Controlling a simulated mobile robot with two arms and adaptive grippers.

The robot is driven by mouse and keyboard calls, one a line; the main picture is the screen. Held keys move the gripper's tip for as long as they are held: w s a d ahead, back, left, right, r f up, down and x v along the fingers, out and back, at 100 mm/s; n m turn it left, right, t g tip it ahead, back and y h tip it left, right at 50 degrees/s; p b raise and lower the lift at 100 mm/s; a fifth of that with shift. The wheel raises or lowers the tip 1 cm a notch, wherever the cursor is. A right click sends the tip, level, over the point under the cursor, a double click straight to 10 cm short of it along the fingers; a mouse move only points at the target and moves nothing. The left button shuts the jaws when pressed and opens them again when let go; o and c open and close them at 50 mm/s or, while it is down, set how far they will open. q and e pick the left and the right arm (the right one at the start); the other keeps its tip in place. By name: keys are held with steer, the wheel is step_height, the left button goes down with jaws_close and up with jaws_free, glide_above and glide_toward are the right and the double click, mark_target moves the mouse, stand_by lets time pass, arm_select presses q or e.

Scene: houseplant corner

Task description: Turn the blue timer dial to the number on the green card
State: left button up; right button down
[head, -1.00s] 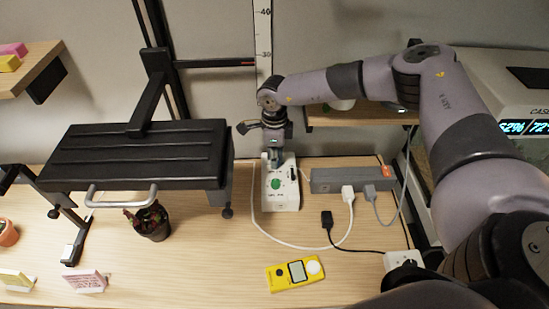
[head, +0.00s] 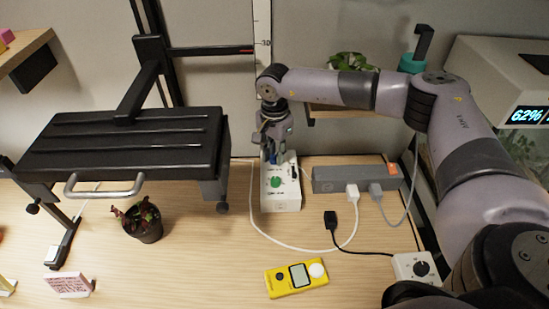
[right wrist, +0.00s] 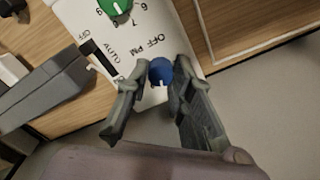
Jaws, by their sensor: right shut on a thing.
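The white timer box (head: 281,200) stands on the wooden table in the head view. Its green dial (head: 275,182) is in plain sight and also shows at the top of the right wrist view (right wrist: 115,8). The blue dial (right wrist: 160,70) is at the box's far end, with a pale pointer mark. My right gripper (head: 273,157) reaches down over that end. In the right wrist view its two fingers (right wrist: 154,82) are shut on the blue dial's sides. Printed numbers around the blue dial are mostly hidden. No clearly green card shows. My left gripper is not in view.
A grey power strip (head: 350,178) lies right of the box, with plugs and cables. A yellow meter (head: 297,278) lies in front. A potted plant (head: 145,225) and a black raised platform (head: 125,150) are left. A pink-and-white card (head: 68,284) stands front left.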

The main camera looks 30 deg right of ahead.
mark_target(274, 157)
steer(key=shift+w+n+b, duration=0.1)
steer(key=shift+n+b, duration=0.75)
steer(key=shift+n, duration=0.85)
steer(key=shift+r, duration=0.1)
steer(key=c, duration=1.4)
jaws_free()
step_height(274, 157, up, 12)
